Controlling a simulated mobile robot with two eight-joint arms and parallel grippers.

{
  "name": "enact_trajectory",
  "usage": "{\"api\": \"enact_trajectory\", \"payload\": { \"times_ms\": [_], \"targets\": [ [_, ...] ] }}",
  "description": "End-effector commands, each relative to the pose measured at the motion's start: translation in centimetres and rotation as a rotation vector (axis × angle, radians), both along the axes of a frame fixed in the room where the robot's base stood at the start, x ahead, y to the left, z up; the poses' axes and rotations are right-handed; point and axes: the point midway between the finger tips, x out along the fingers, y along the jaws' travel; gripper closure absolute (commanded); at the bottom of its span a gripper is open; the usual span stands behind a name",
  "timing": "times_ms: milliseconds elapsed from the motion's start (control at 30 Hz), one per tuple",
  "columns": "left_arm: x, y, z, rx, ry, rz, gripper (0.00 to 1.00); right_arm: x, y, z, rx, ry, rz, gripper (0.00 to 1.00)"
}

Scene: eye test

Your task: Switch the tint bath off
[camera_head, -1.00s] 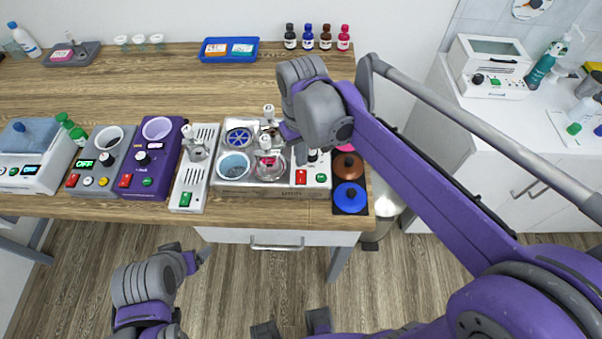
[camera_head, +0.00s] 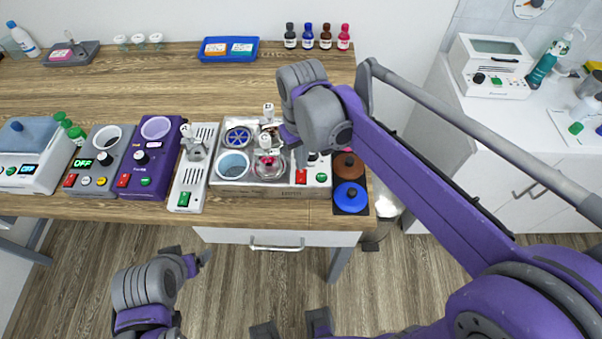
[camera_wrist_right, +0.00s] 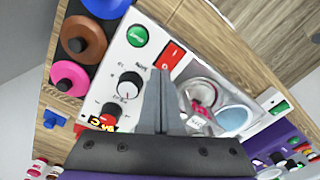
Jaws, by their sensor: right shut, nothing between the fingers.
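The tint bath appears to be the pale unit (camera_head: 262,192) with several wells, one holding light blue liquid and one pink. My right gripper (camera_head: 300,157) is shut and empty over the panel. In the wrist view its fingertips (camera_wrist_right: 164,82) point toward the red switch; contact cannot be told. My left gripper (camera_head: 205,258) is low, before the table.
A long white unit (camera_head: 200,165), a purple unit (camera_head: 152,160) and a grey unit (camera_head: 98,160) with a green OFF display stand left of the bath. Blue and brown lids (camera_head: 350,196) lie close on its right. A blue tray (camera_head: 228,50) and several bottles stand behind.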

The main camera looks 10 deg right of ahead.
Motion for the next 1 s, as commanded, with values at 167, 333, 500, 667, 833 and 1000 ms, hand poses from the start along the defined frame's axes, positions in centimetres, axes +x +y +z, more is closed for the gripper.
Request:
{"api": "enact_trajectory", "payload": {
  "times_ms": [167,333,500,667,833,1000],
  "targets": [
    [-0.1,0.0,-0.2,0.000,0.001,0.000,0.15,0.0,0.0,-0.3,0.000,0.000,0.000,1.00],
    [-0.1,0.0,-0.3,0.000,0.002,0.000,0.15,0.0,0.0,-0.4,0.000,0.000,0.000,1.00],
    [0.1,0.0,0.3,0.000,-0.002,0.000,0.15,0.0,0.0,0.3,0.000,-0.001,0.000,1.00],
    [0.4,0.0,1.4,0.000,-0.008,0.000,0.15,0.1,0.0,1.6,0.000,-0.001,0.000,1.00],
    [0.8,0.0,2.4,0.000,-0.015,0.000,0.15,0.1,0.0,3.0,0.000,-0.002,0.000,1.00],
    [1.2,0.0,3.5,0.000,-0.023,0.000,0.15,0.1,0.0,4.4,0.001,-0.003,0.000,1.00]
  ]
}}
